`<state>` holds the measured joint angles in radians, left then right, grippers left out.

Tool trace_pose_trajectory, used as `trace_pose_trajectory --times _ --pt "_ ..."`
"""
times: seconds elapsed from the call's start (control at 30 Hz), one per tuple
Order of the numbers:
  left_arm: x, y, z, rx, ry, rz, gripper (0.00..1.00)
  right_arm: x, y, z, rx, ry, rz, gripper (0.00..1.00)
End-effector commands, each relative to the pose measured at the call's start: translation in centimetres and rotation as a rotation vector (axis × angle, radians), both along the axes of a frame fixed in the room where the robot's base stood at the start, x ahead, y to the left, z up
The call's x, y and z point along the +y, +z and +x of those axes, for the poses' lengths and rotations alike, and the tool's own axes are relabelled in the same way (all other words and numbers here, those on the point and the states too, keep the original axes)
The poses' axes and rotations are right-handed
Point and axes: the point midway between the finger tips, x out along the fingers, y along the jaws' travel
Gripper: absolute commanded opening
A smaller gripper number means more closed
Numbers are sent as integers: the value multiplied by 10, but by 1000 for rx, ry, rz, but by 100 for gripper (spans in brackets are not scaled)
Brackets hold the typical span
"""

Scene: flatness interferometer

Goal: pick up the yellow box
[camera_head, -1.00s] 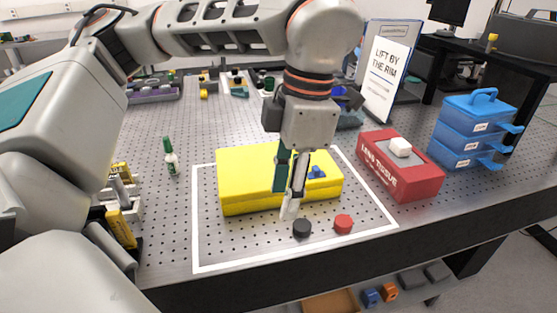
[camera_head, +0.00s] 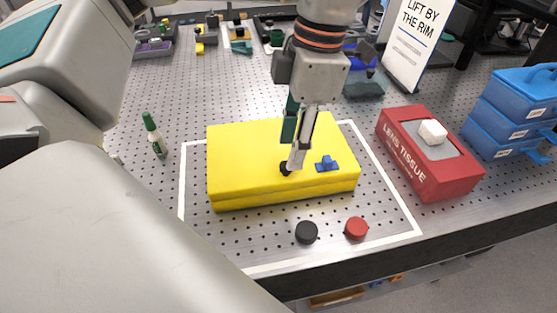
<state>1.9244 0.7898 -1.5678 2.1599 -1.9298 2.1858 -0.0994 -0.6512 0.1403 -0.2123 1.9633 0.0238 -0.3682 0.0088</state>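The yellow box (camera_head: 245,160) is a wide, flat box with a seam low on its side. It lies on the perforated metal table inside a white outlined rectangle. A small blue piece (camera_head: 327,164) sits on its top near the right front. I cannot tell whether the tips touch the box.
A red lens tissue box (camera_head: 408,160) stands right of the outline, with blue stacked cases (camera_head: 497,125) beyond. A black knob (camera_head: 306,232) and a red knob (camera_head: 356,228) sit in front. A sign (camera_head: 414,45) stands behind.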

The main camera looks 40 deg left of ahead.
Motion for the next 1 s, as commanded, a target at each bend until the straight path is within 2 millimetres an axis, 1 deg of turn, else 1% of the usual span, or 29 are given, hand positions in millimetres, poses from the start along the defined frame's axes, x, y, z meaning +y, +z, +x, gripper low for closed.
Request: trace_pose_trajectory --times 0.17,0.3,0.4,0.63,0.67,0.7,0.77,0.8,1.0 --pt "4 -17 1 1 1 0 37 0 0 0 0 1 -1 0" --pt "7 -39 0 2 -1 0 37 0 0 0 0 0 -1 0" --pt "8 -48 -1 3 1 0 37 0 -1 1 0 0 -1 0" --pt "8 -50 -1 -1 0 -1 37 0 1 2 -5 0 -1 0" --pt "8 -50 -1 0 0 0 32 0 1 2 -5 0 -1 0" --pt "8 -50 -1 0 0 0 21 0 1 2 -5 0 -1 0" --pt "8 -50 -1 0 0 0 6 0 1 2 -5 0 -1 0" --pt "8 -50 -1 0 0 0 0 0 1 2 -5 0 -1 0" --pt "8 -49 0 -3 1 -1 0 0 1 3 -5 0 -1 0"
